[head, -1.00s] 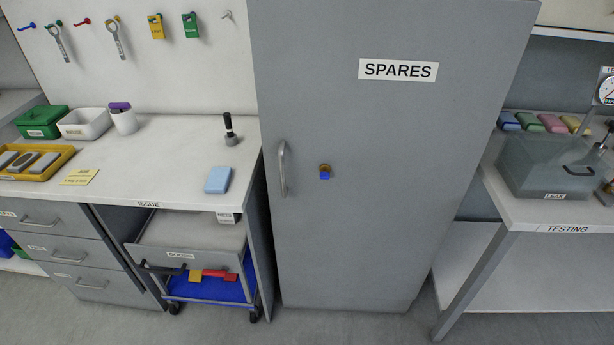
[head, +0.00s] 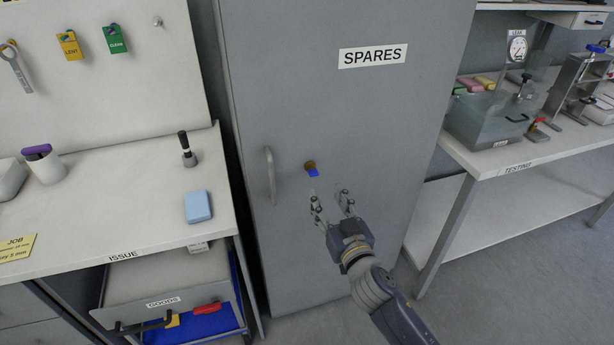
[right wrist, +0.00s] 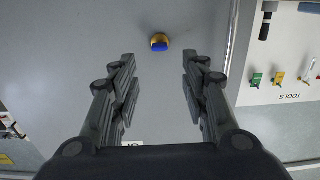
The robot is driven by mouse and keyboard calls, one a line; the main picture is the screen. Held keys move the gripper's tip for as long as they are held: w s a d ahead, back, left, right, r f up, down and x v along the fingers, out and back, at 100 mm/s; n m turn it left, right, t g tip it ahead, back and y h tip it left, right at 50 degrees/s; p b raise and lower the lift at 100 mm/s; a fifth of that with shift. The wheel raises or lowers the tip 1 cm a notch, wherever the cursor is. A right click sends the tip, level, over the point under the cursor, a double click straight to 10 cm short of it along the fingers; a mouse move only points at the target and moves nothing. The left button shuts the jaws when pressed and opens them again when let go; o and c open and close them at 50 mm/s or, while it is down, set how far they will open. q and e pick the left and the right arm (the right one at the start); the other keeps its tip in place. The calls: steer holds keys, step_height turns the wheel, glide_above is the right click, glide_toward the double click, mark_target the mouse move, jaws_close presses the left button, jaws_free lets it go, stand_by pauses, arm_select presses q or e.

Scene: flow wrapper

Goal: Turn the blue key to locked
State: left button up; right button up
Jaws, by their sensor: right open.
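The blue key (head: 313,173) sits in a brass lock (head: 309,165) on the grey SPARES cabinet door (head: 370,120), to the right of the door handle (head: 269,176). In the right wrist view the blue key (right wrist: 160,47) shows ahead of the gap between the fingers. My right gripper (head: 331,196) is open and empty, a little below and right of the key and apart from it. It also shows open in the right wrist view (right wrist: 158,75). My left gripper is not in view.
The ISSUE bench (head: 110,220) stands left of the cabinet, with a light blue block (head: 198,207) and a black-handled tool (head: 187,150) on it. The TESTING bench (head: 560,150) stands to the right. The space before the door is clear apart from my arm.

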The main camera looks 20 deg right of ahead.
mark_target(315, 175)
steer(key=w, duration=0.5)
steer(key=w+b, duration=0.1)
steer(key=w, duration=0.3)
steer(key=shift+w+a+f, duration=0.1)
steer(key=shift+w+a, duration=0.1)
steer(key=shift+w, duration=0.2)
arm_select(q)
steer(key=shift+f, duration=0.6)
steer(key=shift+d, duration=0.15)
arm_select(e)
jaws_close()
